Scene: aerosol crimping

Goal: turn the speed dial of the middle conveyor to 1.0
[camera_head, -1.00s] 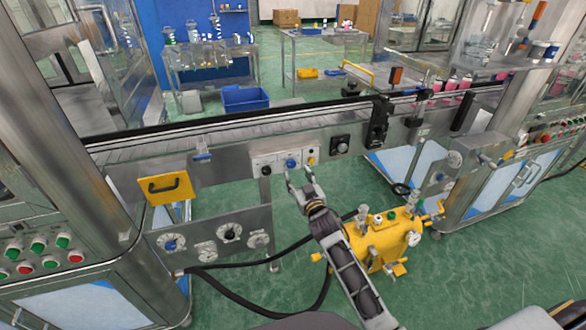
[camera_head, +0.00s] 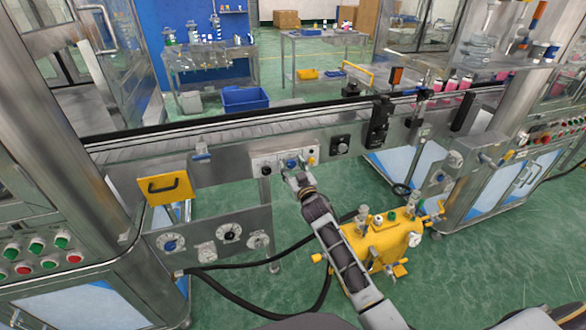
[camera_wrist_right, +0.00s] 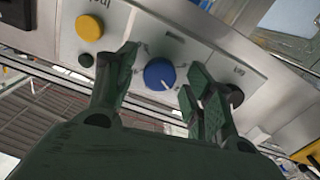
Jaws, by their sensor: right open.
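The blue speed dial (camera_head: 291,162) with a white pointer mark sits on a light control panel (camera_head: 265,160) on the front of the middle conveyor (camera_head: 225,135). In the right wrist view the blue dial (camera_wrist_right: 159,74) shows between the two fingers, its white mark pointing toward the lower right. The numbers around it are too small to read. My right gripper (camera_head: 294,169) is open in front of the panel, with one finger on each side of the dial; it also shows in the right wrist view (camera_wrist_right: 160,80). I cannot tell whether the fingers touch it. My left gripper is not in view.
A yellow button (camera_wrist_right: 89,27) and small black knobs flank the dial. A black knob box (camera_head: 340,145) is further right on the conveyor. A yellow pump unit (camera_head: 385,238) stands on the floor below my right arm. A yellow handled plate (camera_head: 166,200) is at left.

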